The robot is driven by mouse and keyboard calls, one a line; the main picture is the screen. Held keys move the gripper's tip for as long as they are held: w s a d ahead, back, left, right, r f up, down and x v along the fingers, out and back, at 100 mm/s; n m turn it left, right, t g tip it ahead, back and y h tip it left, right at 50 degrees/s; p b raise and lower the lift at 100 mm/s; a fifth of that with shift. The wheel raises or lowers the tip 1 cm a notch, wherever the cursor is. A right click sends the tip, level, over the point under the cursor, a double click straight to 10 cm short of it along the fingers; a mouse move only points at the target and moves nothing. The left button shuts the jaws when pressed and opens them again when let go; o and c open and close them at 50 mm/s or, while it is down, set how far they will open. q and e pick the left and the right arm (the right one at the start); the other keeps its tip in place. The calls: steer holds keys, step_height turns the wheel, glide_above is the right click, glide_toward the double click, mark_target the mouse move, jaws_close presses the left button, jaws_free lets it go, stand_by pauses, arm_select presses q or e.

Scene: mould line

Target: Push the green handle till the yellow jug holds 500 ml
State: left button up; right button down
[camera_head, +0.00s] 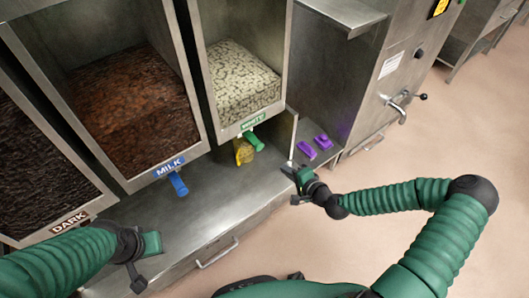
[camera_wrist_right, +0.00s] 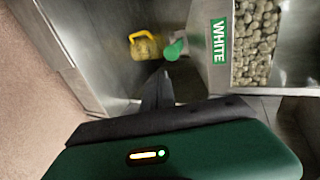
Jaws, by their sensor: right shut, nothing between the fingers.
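The green handle (camera_head: 254,141) sticks out under the bin labelled WHITE; it also shows in the right wrist view (camera_wrist_right: 175,49). The yellow jug (camera_head: 243,151) stands on the steel counter under that bin, partly hidden by the handle and bin; its yellow handle and body show in the right wrist view (camera_wrist_right: 145,47). I cannot read its level. My right gripper (camera_head: 290,172) is shut and empty, right of the jug and handle and apart from both. Its fingers (camera_wrist_right: 159,88) point toward them. My left gripper (camera_head: 142,262) is at the lower left, over the counter's front; its fingers are unclear.
Bins labelled MILK (camera_head: 168,166) and DARK (camera_head: 70,222) stand to the left, with a blue handle (camera_head: 178,184) under MILK. Two purple objects (camera_head: 315,145) lie right of a thin upright panel. A steel machine with a tap (camera_head: 398,104) stands further right. The middle counter is clear.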

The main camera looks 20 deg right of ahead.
steer(key=b, duration=0.5)
glide_toward(260, 149)
step_height(260, 149, down, 4)
steer(key=w, duration=0.1)
steer(key=w+a+b, duration=0.1)
steer(key=w, duration=0.1)
steer(key=w+b, duration=0.1)
steer(key=w, duration=0.1)
steer(key=shift+w+a+r, duration=0.25)
steer(key=shift+r, duration=0.1)
